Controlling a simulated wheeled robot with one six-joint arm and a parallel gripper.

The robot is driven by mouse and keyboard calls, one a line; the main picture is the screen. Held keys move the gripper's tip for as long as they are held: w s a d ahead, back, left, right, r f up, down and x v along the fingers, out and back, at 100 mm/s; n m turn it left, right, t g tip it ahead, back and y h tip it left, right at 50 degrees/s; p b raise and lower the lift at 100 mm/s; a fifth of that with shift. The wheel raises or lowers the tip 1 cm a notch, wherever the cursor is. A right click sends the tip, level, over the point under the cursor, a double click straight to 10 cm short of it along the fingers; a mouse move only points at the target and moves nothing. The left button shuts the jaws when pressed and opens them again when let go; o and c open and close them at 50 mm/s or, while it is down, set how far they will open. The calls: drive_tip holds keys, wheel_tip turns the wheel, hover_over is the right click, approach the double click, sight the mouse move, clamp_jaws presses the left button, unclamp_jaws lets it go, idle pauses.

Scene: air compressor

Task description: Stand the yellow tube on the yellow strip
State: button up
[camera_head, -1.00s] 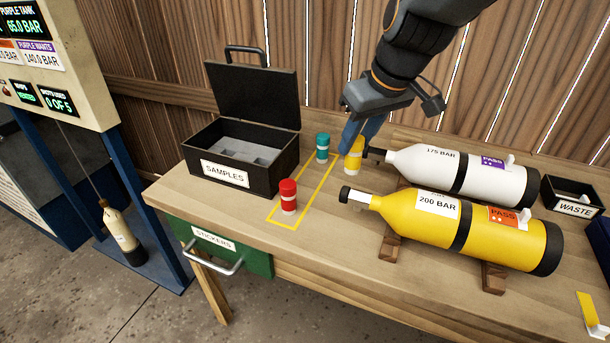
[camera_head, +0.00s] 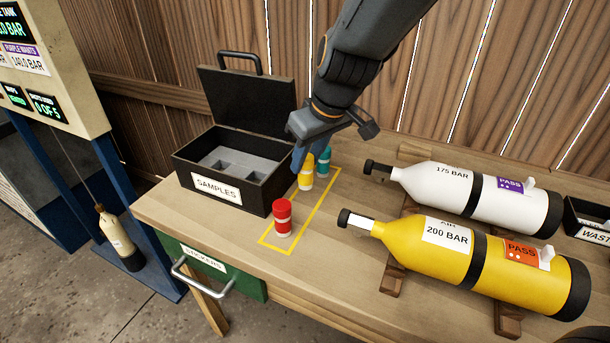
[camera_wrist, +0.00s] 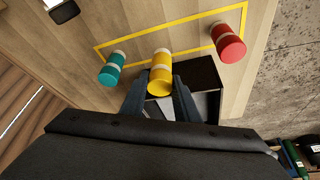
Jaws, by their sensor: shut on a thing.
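The yellow tube (camera_head: 306,174) is upright, with a white band, in my gripper (camera_head: 304,158). In the wrist view the yellow tube (camera_wrist: 161,72) sits between the two fingers of my gripper (camera_wrist: 160,92), which are shut on it. The yellow strip is a thin rectangular outline (camera_head: 319,211) on the table. A red tube (camera_head: 282,218) stands at its near end and a teal tube (camera_head: 323,162) at its far end. The yellow tube is between them, over or at the strip. I cannot tell whether its base touches the table.
The open black samples case (camera_head: 261,190) stands just left of the strip. White (camera_head: 445,189) and yellow (camera_head: 405,246) tanks lie on wooden rests to the right. A green sticker drawer (camera_head: 240,279) is under the table edge. Bare tabletop lies between strip and tanks.

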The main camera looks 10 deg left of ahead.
sight(308, 168)
drive_tip(key=shift+f, duration=2.05)
drive_tip(key=shift+f+b, duration=0.15)
drive_tip(key=shift+b, duration=0.25)
drive_tip(key=o, duration=1)
drive_tip(key=shift+o, duration=0.2)
drive_tip(key=shift+r+p, duration=0.3)
drive_tip(key=shift+r, duration=0.05)
drive_tip(key=v, duration=1.1)
drive_tip(key=shift+s+r, duration=0.2)
drive_tip(key=shift+r, duration=0.1)
drive_tip(key=shift+r+p, duration=0.1)
drive_tip(key=shift+p, duration=0.2)
